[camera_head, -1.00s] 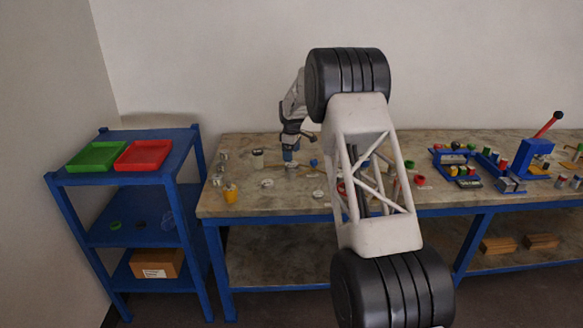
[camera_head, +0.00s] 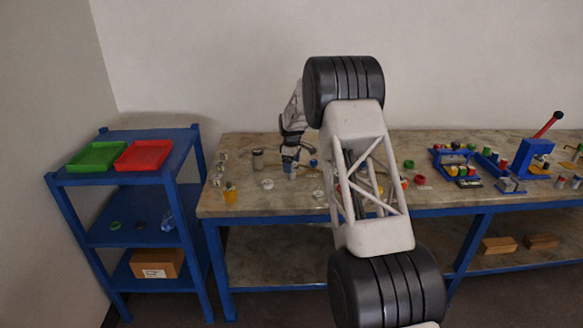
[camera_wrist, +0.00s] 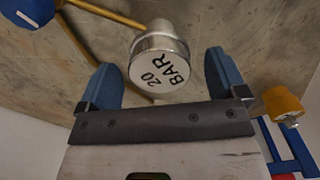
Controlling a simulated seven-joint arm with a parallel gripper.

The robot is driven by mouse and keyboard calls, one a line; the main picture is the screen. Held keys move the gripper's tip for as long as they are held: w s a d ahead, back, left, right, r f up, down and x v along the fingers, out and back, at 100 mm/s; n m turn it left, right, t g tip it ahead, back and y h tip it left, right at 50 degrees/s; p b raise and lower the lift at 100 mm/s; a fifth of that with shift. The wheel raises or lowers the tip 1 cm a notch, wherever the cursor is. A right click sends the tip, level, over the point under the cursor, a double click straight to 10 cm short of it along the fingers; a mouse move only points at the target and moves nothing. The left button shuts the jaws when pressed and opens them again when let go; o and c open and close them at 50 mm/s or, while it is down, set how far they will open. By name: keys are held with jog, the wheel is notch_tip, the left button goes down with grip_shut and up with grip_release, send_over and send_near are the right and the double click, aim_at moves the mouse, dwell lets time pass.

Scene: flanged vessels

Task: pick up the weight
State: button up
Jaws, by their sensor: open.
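The weight (camera_wrist: 158,62) is a short silver metal cylinder marked "20 BAR" on its pale face, in the upper middle of the wrist view. My gripper (camera_wrist: 160,78) is open, with one blue fingertip on each side of the weight and gaps between. Whether the fingers touch it cannot be told, but it does not look clamped. In the head view my gripper (camera_head: 290,165) is low over the left part of the bench, and the weight is too small to make out there.
A brown rod (camera_wrist: 105,14) and a blue round part (camera_wrist: 28,12) lie close to the weight. A yellow part (camera_wrist: 283,104) stands to the right. Several small fittings stand on the workbench (camera_head: 240,200). A blue rack (camera_head: 115,178) with green and red trays is at the left.

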jog(key=c, duration=1.3)
jog(key=shift+r, duration=0.15)
jog(key=shift+r, duration=1.55)
jog(key=shift+s+r, duration=0.15)
jog(key=shift+s, duration=0.1)
jog(key=s, duration=0.5)
jog(key=s+d+r, duration=0.1)
jog(key=s, duration=0.9)
jog(key=shift+s+d+r, duration=0.2)
jog(key=shift+d, duration=0.15)
